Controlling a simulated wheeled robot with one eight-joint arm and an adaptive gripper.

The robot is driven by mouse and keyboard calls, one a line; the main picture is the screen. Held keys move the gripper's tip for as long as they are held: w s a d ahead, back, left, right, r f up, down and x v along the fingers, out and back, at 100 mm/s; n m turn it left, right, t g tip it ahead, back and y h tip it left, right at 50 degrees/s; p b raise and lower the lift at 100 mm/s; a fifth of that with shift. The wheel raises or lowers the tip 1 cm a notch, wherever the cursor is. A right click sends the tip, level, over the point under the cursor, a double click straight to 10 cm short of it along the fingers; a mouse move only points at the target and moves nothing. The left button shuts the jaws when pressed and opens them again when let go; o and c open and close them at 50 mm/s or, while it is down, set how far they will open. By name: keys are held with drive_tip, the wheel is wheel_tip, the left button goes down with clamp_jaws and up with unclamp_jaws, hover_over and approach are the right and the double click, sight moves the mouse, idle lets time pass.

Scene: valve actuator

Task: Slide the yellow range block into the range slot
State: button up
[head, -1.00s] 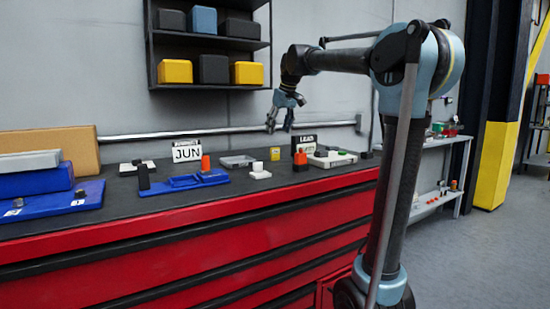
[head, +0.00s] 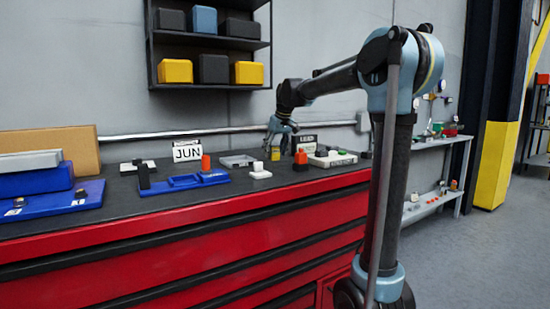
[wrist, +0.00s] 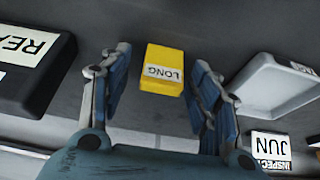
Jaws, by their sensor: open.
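The yellow range block (head: 275,154), labelled LONG, stands upright on the dark bench top. In the wrist view the yellow block (wrist: 165,57) lies between the two fingertips, with a gap on each side. My gripper (head: 279,146) is open and low over the block; its fingers (wrist: 160,72) also show in the wrist view. I cannot tell the range slot for certain in either view.
A grey tray (head: 237,160) is just left of the block, and a white piece (head: 260,172) is in front. An orange-red part (head: 300,158) and a white device (head: 332,158) stand to the right. A blue fixture (head: 184,182) is further left.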

drive_tip(key=c, duration=1.2)
drive_tip(key=shift+o, duration=0.2)
